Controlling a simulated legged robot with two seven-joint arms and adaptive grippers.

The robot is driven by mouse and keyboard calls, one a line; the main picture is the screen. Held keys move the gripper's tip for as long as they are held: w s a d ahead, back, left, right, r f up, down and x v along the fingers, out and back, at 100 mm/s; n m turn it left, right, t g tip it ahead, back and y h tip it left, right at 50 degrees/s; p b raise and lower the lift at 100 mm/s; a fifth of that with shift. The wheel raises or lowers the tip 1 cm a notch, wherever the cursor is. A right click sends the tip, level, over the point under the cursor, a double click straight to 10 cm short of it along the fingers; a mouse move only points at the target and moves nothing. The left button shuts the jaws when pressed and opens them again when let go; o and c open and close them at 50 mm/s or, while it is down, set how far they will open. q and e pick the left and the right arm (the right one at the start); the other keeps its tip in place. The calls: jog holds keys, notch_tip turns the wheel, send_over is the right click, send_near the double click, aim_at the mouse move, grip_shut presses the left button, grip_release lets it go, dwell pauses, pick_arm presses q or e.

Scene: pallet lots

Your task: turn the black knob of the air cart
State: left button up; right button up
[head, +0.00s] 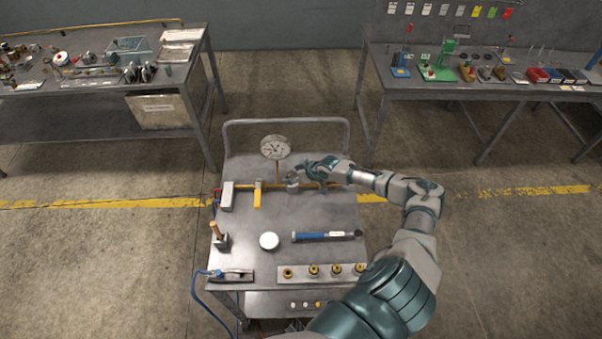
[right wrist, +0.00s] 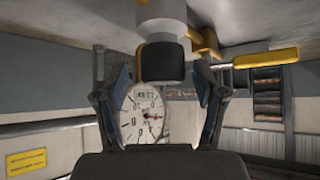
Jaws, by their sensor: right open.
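The air cart (head: 330,215) is a grey metal cart in the middle of the head view. Its black knob (right wrist: 162,61) hangs from a pale cylindrical body in the right wrist view. My right gripper (head: 294,178) is at the far part of the cart top, just right of the yellow lever (head: 257,194). In the right wrist view my right gripper (right wrist: 160,85) is open, one finger on each side of the knob, with gaps on both sides. In the head view the gripper hides the knob. A round pressure gauge (head: 275,147) stands behind. My left gripper is not in view.
A blue hose (head: 196,290) hangs at the left. Benches stand back left (head: 190,90) and right (head: 380,75).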

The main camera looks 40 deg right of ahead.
jog(key=v, duration=1)
jog(key=shift+s+r, duration=0.25)
jog(key=shift+d, duration=0.15)
